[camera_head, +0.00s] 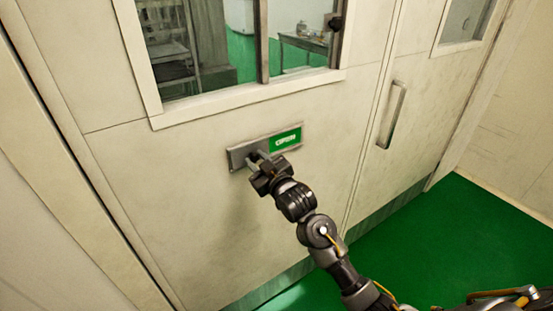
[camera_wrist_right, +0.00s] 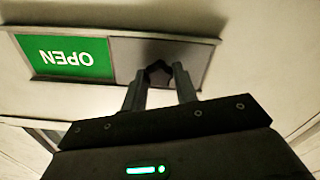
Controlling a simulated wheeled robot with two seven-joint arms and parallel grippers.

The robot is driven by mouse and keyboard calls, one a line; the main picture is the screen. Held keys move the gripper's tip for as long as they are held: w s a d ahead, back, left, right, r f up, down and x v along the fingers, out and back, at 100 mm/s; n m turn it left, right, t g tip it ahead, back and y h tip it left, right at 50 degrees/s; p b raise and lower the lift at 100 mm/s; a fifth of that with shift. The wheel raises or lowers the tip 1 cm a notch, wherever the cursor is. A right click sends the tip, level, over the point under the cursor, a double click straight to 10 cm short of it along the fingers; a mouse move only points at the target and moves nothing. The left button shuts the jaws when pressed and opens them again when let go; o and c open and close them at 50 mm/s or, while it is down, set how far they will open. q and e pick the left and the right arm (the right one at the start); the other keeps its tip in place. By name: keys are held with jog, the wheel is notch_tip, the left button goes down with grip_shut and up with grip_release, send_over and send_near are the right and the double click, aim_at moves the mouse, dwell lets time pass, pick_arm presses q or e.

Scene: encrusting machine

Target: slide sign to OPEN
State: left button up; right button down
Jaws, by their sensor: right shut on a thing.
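The sliding sign (camera_head: 285,140) is fixed on the pale door below the window, and its right part shows a green panel reading OPEN. A grey slider plate (camera_head: 240,155) covers the left part of the sign. My right gripper (camera_head: 257,158) is at this grey plate, shut on its small dark knob. In the right wrist view the knob (camera_wrist_right: 158,74) sits between the two fingertips, and the green OPEN panel (camera_wrist_right: 65,56) appears upside down at the left. My left gripper is in neither view.
The door (camera_head: 220,215) has a window (camera_head: 235,45) above the sign. A vertical pull handle (camera_head: 392,115) is on the door panel to the right.

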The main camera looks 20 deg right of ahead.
jog(key=shift+a+f, duration=0.2)
jog(key=shift+a, duration=0.1)
jog(key=c, duration=1.3)
grip_release()
jog(key=shift+c, duration=0.2)
jog(key=shift+o, duration=1.3)
jog(key=shift+a+r, duration=0.1)
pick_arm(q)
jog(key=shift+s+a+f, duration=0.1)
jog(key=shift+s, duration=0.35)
pick_arm(e)
jog(key=shift+s+d, duration=0.15)
jog(key=shift+d, duration=0.1)
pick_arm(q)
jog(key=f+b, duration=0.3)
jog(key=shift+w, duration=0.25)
pick_arm(e)
jog(key=v, duration=1)
jog(key=shift+s+a, duration=0.15)
jog(key=shift+s, duration=0.1)
